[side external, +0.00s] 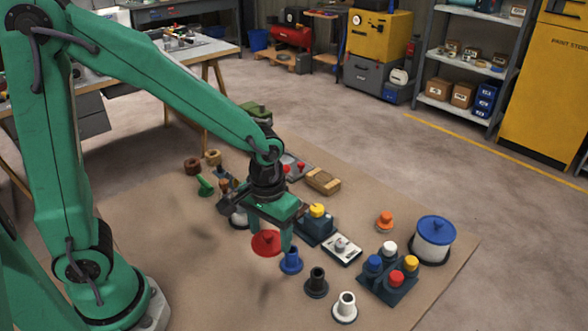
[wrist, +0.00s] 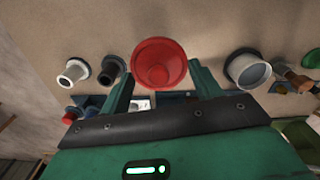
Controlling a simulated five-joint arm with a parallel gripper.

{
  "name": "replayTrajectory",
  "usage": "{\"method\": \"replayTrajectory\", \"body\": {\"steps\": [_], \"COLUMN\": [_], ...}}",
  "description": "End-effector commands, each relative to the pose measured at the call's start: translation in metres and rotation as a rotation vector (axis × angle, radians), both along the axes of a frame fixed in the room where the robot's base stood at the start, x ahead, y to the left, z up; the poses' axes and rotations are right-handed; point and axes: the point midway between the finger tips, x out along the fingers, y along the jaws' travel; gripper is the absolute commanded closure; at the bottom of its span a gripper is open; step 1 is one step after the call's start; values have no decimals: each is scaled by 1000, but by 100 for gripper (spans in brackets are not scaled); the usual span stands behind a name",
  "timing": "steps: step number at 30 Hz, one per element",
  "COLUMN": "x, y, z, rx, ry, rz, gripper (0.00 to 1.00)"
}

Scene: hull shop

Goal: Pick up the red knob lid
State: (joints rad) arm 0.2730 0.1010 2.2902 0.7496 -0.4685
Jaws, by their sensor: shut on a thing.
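The red knob lid (side external: 266,243) is a round red disc held beneath my gripper (side external: 268,234) in the side view. It appears raised above the brown mat (side external: 150,205), with a faint shadow below it. In the wrist view the lid (wrist: 159,63) sits between the two green fingers of my gripper (wrist: 160,80). My gripper is shut on it. The fingers hide part of the lid in the side view, and where they grip the knob is not clear.
A blue flanged piece (side external: 291,262), a black one (side external: 317,283) and a white one (side external: 345,308) stand to the right. A white pot with a blue lid (side external: 434,239) stands at the mat's right. A rack of coloured knobs (side external: 387,287) is nearby. The mat's front left is clear.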

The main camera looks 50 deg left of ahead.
Motion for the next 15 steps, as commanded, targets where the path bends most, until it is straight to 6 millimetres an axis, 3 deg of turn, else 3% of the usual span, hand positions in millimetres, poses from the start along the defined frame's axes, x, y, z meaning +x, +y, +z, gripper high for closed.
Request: {"method": "replayTrajectory", "body": {"steps": [6, 15], "x": [-12, -17], "y": [-19, -26], "z": [13, 19], "rx": [0, 0], "ry": [0, 0], "rz": [-2, 1], "gripper": [58, 58]}}
